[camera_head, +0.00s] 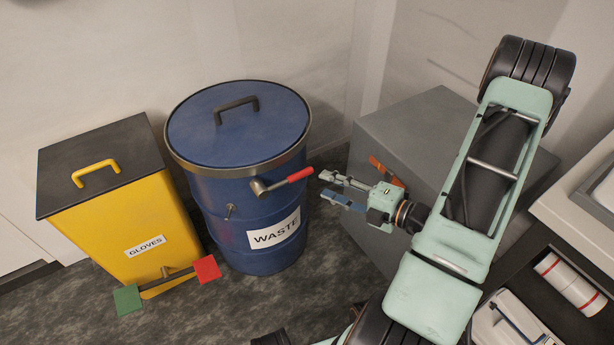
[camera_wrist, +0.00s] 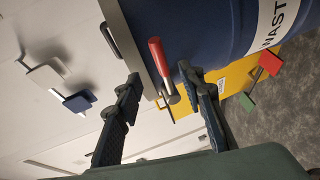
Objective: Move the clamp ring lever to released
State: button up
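The clamp ring (camera_head: 190,168) is a metal band around the rim of the blue WASTE drum (camera_head: 225,215). Its lever has a red handle (camera_head: 300,174) and a metal pivot on the drum's front; the handle points right and slightly up, away from the pivot. My gripper (camera_head: 324,184) is just right of the handle's tip, with a small gap in the head view. Its fingers are apart and empty. In the wrist view the red handle (camera_wrist: 157,55) shows between and beyond the two fingertips (camera_wrist: 160,76), not visibly touching either.
A yellow GLOVES bin (camera_head: 135,235) with a dark lid stands left of the drum, its red and green pedals in front. A grey cabinet (camera_head: 400,125) stands behind my gripper. A counter is at the right. Dark floor (camera_head: 230,310) is clear in front of the drum.

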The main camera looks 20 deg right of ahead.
aim_at(303, 177)
jog(key=b+x, duration=0.2)
jog(key=x, duration=0.8)
jog(key=shift+a+b, duration=0.15)
jog(key=shift+b, duration=0.25)
jog(key=shift+c, duration=0.4)
grip_shut()
